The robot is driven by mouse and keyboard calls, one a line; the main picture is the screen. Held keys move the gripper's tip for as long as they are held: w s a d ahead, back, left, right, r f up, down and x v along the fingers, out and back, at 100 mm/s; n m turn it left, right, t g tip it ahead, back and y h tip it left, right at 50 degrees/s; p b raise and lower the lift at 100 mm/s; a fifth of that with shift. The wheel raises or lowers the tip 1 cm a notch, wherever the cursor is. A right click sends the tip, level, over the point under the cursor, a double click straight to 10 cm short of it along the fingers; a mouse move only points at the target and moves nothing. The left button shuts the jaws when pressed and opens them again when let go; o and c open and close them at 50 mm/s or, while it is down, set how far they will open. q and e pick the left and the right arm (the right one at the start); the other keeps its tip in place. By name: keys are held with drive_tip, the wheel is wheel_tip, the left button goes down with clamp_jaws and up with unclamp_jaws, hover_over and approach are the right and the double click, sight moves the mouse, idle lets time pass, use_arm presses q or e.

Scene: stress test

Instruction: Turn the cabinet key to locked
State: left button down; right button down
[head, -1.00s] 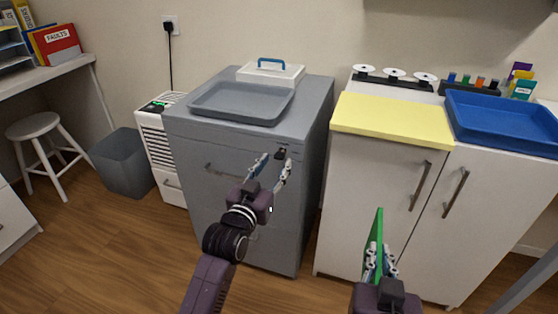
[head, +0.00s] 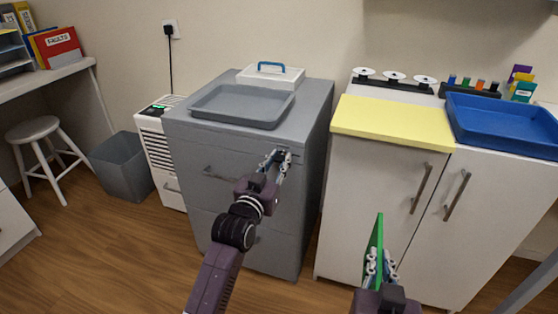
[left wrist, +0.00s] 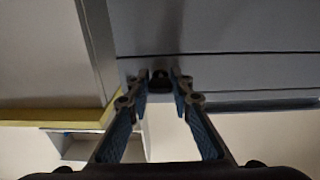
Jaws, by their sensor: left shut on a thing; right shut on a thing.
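The grey cabinet (head: 195,145) stands in the middle of the head view. A small dark key (left wrist: 159,78) sits in its front near the top right corner, between my left fingertips in the left wrist view. In the head view the fingers mostly cover it. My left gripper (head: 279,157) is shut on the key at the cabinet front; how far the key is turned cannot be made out. My right gripper (head: 379,262) is shut on a thin green panel (head: 376,237), held upright before the white cupboard.
A grey tray (head: 240,106) and a white box with a blue handle (head: 270,76) are on the cabinet top. The white cupboard (head: 370,175) at right bears a yellow board (head: 390,122) and a blue tray (head: 505,122). A bin (head: 122,167) stands on the floor at left.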

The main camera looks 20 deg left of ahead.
use_arm(q)
drive_tip(key=shift+r+n+p, duration=0.15)
drive_tip(key=shift+n+p, duration=0.85)
drive_tip(key=shift+p, duration=0.2)
drive_tip(key=shift+r+n+p, duration=0.1)
drive_tip(key=shift+n+p, duration=0.9)
drive_tip(key=shift+p, duration=0.15)
use_arm(e)
drive_tip(key=shift+r, duration=2.4)
use_arm(q)
drive_tip(key=n+p, duration=0.3)
drive_tip(key=n, duration=0.1)
drive_tip(key=shift+n, duration=0.3)
use_arm(e)
wheel_tip(320, 180, up, 3)
drive_tip(key=shift+r, duration=0.1)
use_arm(q)
drive_tip(key=n+p, duration=0.2)
drive_tip(key=n, duration=0.2)
drive_tip(key=shift+f+n+y, duration=0.1)
drive_tip(key=shift+n+y, duration=0.2)
use_arm(e)
drive_tip(key=shift+r, duration=0.85)
use_arm(q)
drive_tip(key=n, duration=0.5)
drive_tip(key=shift+p, duration=0.3)
use_arm(e)
drive_tip(key=shift+r, duration=0.4)
use_arm(q)
drive_tip(key=shift+f, duration=0.1)
